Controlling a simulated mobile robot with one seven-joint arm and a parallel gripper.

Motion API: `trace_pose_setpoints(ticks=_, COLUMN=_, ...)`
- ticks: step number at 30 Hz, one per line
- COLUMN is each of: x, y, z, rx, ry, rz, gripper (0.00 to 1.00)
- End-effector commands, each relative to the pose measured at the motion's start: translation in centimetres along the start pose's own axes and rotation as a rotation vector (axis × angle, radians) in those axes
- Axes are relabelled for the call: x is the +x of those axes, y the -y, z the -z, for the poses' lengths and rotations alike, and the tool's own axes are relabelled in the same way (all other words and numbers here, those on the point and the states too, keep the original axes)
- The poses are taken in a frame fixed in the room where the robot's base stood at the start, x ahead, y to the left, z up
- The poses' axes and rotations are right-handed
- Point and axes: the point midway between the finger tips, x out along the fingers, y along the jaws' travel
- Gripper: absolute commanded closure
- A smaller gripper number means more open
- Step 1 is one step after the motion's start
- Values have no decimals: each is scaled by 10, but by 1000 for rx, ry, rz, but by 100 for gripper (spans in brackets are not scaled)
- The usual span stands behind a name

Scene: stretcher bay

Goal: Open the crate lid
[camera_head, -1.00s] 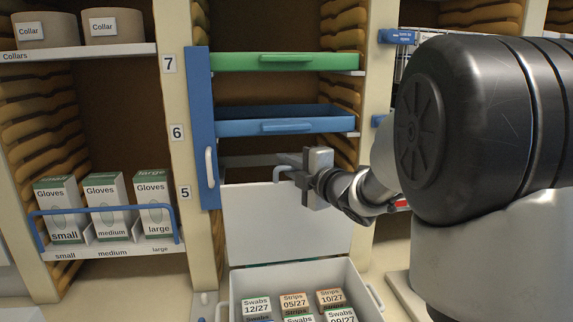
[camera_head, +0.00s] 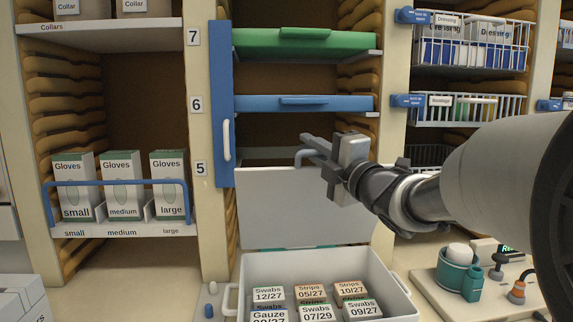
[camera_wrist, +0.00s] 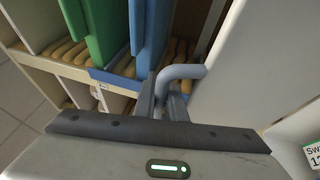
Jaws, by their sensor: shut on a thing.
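The white crate (camera_head: 398,300) stands on the counter at the bottom of the head view, with several labelled swab, strip and gauze boxes inside. Its white lid (camera_head: 300,210) stands raised, roughly upright, at the crate's back edge. My gripper (camera_head: 312,147) is at the lid's top edge, shut on the grey lid handle (camera_head: 303,156). The handle (camera_wrist: 185,72) also shows in the wrist view, running between the fingers (camera_wrist: 160,100). The fingers partly hide the handle.
A green tray (camera_head: 290,42) and a blue tray (camera_head: 270,104) sit in the shelf behind the lid. A blue door (camera_head: 222,110) is left of them. Glove boxes (camera_head: 120,185) stand at left; a teal pot (camera_head: 455,268) stands on a board at right.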

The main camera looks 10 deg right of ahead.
Motion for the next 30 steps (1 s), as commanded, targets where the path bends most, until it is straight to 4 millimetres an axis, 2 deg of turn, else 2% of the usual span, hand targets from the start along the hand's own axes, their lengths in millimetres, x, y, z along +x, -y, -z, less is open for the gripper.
trace_pose_setpoints(ticks=1, x=-3, y=4, z=1, rx=-2, ry=1, rz=-5, gripper=100)
trace_pose_setpoints(ticks=13, x=-5, y=0, z=1, rx=-5, ry=1, rz=-13, gripper=100)
trace_pose_setpoints(ticks=14, x=-5, y=0, z=1, rx=-5, ry=1, rz=-13, gripper=84)
trace_pose_setpoints(ticks=15, x=-5, y=0, z=1, rx=-5, ry=1, rz=-13, gripper=82)
trace_pose_setpoints(ticks=23, x=-5, y=1, z=2, rx=-5, ry=1, rz=-12, gripper=82)
trace_pose_setpoints(ticks=26, x=-10, y=2, z=1, rx=-5, ry=2, rz=-13, gripper=82)
trace_pose_setpoints(ticks=30, x=-31, y=3, z=1, rx=-6, ry=3, rz=-14, gripper=82)
